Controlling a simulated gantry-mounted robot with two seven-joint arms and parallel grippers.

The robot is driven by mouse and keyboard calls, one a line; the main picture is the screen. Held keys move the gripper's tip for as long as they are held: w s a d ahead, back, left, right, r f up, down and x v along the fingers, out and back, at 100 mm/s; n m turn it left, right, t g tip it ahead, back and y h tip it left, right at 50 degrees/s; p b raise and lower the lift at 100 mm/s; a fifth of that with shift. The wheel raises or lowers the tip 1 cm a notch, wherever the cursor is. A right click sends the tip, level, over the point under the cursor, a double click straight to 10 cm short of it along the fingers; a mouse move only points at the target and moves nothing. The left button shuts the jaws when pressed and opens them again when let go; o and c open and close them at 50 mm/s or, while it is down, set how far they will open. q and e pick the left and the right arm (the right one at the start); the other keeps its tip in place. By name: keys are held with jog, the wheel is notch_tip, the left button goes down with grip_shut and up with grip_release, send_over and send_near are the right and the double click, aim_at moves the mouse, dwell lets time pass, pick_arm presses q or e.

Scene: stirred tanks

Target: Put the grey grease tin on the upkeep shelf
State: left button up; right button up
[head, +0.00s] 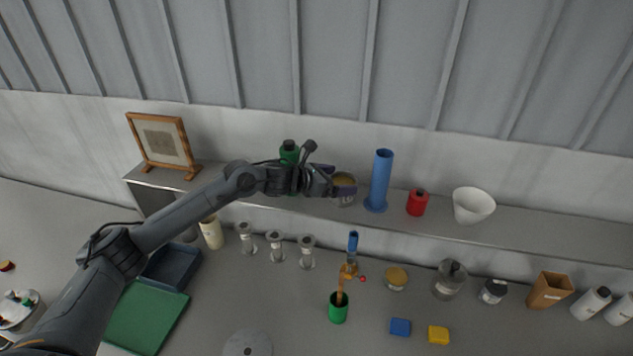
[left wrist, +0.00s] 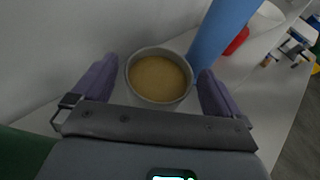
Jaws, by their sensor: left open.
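The grey grease tin (head: 345,189) is on the raised shelf (head: 520,235), between the green bottle and the blue cylinder. In the left wrist view the tin (left wrist: 159,76) is round and open-topped, with yellow-tan grease inside. My left gripper (head: 341,185) is at the tin, with its two purple fingers open on either side of it. In the left wrist view the left gripper (left wrist: 153,86) shows a gap between each finger and the tin's rim. The tin's underside is hidden. My right gripper is not in view.
A tall blue cylinder (head: 380,180) stands close right of the tin. A red bottle (head: 417,203) and white bowl (head: 473,205) are further right. A green bottle (head: 289,153) is behind my wrist. A wooden frame (head: 162,143) stands at the shelf's left end.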

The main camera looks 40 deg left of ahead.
pick_arm(q)
jog(key=b+v, duration=0.2)
jog(key=v, duration=0.6)
dwell(0.4)
